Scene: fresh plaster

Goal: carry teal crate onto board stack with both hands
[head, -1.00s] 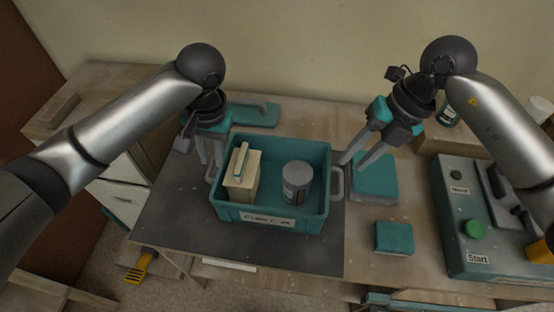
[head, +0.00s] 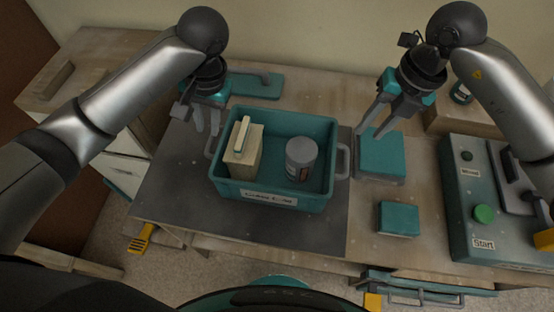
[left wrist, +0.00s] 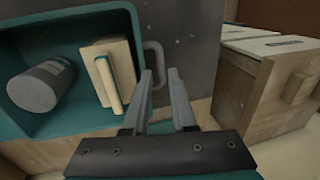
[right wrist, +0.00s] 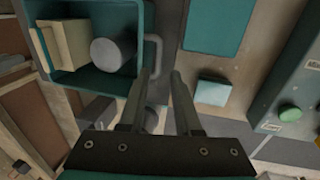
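The teal crate (head: 232,192) sits level on a dark grey mat on the workbench, with a pale handle at each end. It holds a cream box-like block (head: 243,160) and a grey-lidded can (head: 301,160). My left gripper (head: 207,130) is open and empty by the left handle (head: 211,146). In the left wrist view that handle (left wrist: 154,62) shows just beyond the open fingertips. My right gripper (head: 370,133) is open and empty, above and right of the right handle (head: 343,162). In the right wrist view that handle (right wrist: 154,55) lies near the left fingertip. I cannot identify the board stack with certainty.
A teal-topped block (head: 382,155) and a small teal block (head: 398,218) lie right of the crate. A green control box (head: 470,215) stands further right. A teal flat tool (head: 255,86) lies behind the crate. The dark mat (head: 180,190) is bare to the left.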

